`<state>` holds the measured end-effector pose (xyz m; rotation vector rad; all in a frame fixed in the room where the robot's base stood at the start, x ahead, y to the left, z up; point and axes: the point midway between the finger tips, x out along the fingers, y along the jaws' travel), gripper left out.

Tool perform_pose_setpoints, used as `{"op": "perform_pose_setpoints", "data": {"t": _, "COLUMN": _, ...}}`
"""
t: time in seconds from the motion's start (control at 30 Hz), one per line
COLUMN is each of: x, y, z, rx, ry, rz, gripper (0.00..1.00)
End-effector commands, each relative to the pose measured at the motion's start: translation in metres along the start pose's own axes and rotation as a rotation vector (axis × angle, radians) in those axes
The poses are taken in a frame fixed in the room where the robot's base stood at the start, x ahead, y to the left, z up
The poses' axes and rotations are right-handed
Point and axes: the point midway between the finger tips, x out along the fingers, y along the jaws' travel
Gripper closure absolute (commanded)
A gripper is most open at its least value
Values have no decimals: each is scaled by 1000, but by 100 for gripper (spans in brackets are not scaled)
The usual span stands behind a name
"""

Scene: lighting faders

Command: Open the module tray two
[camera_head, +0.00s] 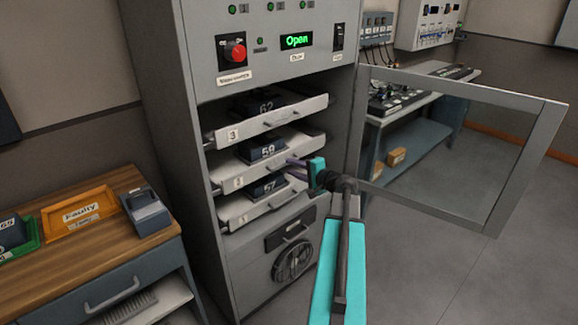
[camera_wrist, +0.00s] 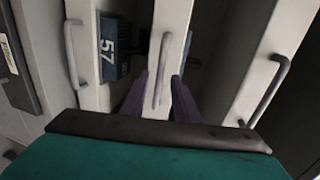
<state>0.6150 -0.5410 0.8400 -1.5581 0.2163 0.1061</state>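The middle module tray (camera_head: 228,178), a pale drawer carrying a dark module, sits in the grey cabinet between an upper tray (camera_head: 225,132) and a lower tray (camera_head: 236,213). I take the middle one as tray two; its small label is hard to read. My gripper (camera_head: 294,169) is at the right part of its front. In the wrist view the purple fingers (camera_wrist: 158,98) are apart, one on each side of the middle tray's bar handle (camera_wrist: 159,72). Whether they touch it, I cannot tell. The lower tray's handle (camera_wrist: 73,52) and module 57 (camera_wrist: 115,48) show at left.
The cabinet's glass door (camera_head: 450,140) stands open to the right of my arm. A green "Open" display (camera_head: 297,41) is lit above the trays. A wooden-topped bench (camera_head: 110,225) with an orange "Faulty" tray (camera_head: 82,213) stands at left. Another handle (camera_wrist: 268,90) shows at right.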

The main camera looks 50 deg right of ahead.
Motion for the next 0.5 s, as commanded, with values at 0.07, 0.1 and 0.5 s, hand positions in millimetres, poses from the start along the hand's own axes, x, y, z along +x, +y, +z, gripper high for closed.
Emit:
{"op": "perform_pose_setpoints", "data": {"t": 0.07, "x": 11, "y": -1, "z": -1, "rx": 0, "ry": -1, "rz": 0, "gripper": 72}}
{"op": "perform_pose_setpoints", "data": {"t": 0.1, "x": 15, "y": -1, "z": -1, "rx": -1, "ry": -1, "rz": 0, "gripper": 72}}
{"op": "perform_pose_setpoints", "data": {"t": 0.5, "x": 29, "y": 0, "z": 0, "rx": -1, "ry": 1, "rz": 0, "gripper": 72}}
